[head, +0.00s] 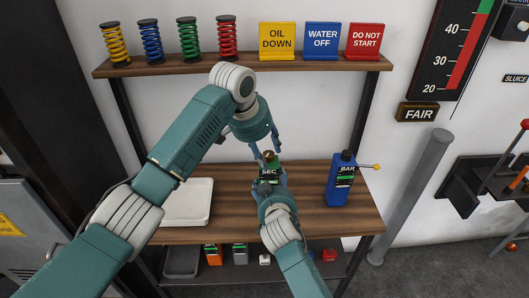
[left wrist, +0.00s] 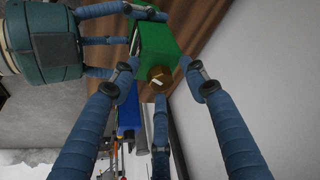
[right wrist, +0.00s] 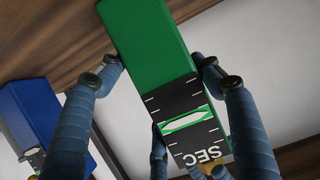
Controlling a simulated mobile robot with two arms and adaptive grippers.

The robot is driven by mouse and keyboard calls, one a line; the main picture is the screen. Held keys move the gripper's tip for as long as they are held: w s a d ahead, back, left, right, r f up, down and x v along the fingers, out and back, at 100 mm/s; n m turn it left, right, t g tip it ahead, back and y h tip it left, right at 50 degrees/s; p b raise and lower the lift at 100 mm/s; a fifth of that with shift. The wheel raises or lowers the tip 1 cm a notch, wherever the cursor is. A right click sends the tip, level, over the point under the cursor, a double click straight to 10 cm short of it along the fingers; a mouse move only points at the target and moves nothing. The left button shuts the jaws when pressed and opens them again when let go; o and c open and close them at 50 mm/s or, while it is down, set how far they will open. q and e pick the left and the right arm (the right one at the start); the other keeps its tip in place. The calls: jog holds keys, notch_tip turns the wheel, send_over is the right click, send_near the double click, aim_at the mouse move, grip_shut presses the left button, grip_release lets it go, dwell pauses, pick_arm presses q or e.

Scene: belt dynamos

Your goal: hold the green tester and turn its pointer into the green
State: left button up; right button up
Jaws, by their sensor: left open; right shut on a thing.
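The green tester (head: 270,172), marked SEC, is roughly upright over the wooden bench in the head view. My right gripper (head: 271,186) is shut on it, with fingers along its sides in the right wrist view. That view shows its black dial face (right wrist: 185,118) with a white and green window; I cannot make out the pointer. A brass knob (left wrist: 160,78) with a white mark sits on the tester's top. My left gripper (head: 267,152) is open above the tester, pointing down, its fingers spread around the knob and apparently apart from it.
A blue tester (head: 341,182), marked BAR, stands to the right on the bench (head: 310,222). A white tray (head: 188,203) lies to the left. A shelf (head: 175,66) with springs and signs is behind my left arm. Several items fill the lower shelf. A grey post (head: 408,200) leans at right.

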pick_arm(q)
jog(key=v, duration=1.2)
pick_arm(e)
jog(key=shift+s+a, duration=0.1)
jog(key=shift+a, duration=0.05)
pick_arm(q)
jog(key=shift+a+f, duration=0.1)
jog(key=shift+a, duration=0.05)
pick_arm(e)
jog(key=o, duration=2)
